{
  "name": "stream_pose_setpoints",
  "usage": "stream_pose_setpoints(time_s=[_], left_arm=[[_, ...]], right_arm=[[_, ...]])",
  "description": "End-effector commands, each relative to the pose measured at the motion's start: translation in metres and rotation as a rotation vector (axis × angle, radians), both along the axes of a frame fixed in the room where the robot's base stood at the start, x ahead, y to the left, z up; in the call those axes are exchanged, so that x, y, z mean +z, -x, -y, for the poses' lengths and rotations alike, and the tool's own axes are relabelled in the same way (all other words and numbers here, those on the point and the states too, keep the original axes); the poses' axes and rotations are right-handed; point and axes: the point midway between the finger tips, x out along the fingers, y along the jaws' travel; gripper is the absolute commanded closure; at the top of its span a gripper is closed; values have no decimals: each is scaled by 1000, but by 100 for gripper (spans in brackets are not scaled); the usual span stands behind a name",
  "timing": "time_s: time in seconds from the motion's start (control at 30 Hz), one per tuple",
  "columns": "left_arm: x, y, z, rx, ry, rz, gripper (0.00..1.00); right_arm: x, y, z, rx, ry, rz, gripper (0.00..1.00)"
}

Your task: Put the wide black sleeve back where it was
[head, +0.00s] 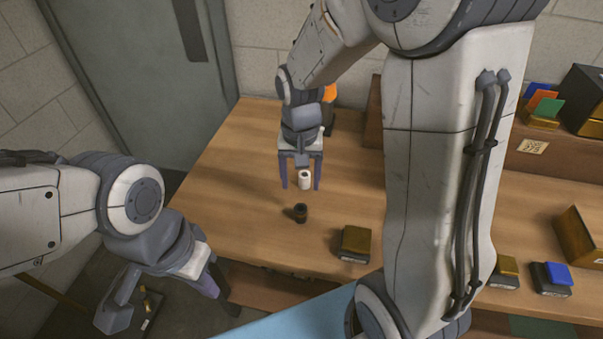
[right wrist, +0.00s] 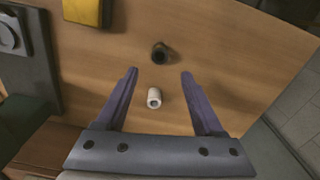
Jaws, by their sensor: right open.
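The wide black sleeve (head: 301,213) stands on the wooden table, just nearer than a small white sleeve (head: 305,180). In the right wrist view the black sleeve (right wrist: 160,53) is beyond the fingertips, and the white sleeve (right wrist: 154,98) lies between the fingers, clear of both. My right gripper (head: 302,186) is open above the table around the white sleeve; its fingers (right wrist: 158,75) touch neither sleeve. My left gripper (head: 222,292) hangs off the table's left front side, pointing down; its jaw gap cannot be made out.
A gold block on a dark base (head: 355,240) stands right of the black sleeve. An orange item (head: 329,93) is behind my right wrist. Coloured cards (head: 543,105) and more blocks are at the right. The table's left part (head: 235,190) is clear.

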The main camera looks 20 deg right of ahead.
Motion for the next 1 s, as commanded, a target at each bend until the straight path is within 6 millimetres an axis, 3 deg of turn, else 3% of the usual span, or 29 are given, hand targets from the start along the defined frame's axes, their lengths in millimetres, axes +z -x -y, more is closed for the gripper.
stream_pose_setpoints(time_s=[0.13,0.23,0.4,0.5,0.6,0.73,1.0], left_arm=[[1,0,0,0,0,0,100],[1,0,0,0,0,0,100],[1,0,0,0,0,0,100],[1,0,0,0,0,0,100],[1,0,0,0,0,0,100],[1,0,0,0,0,0,100],[2,0,0,0,0,0,100]], right_arm=[[13,5,-9,41,-2,4,31],[24,27,-40,199,-13,14,31],[41,99,-99,628,-44,35,31],[45,140,-116,847,-62,42,31],[46,167,-123,996,-75,47,31],[46,181,-123,1075,-81,48,31],[47,181,-123,1076,-81,47,31]])
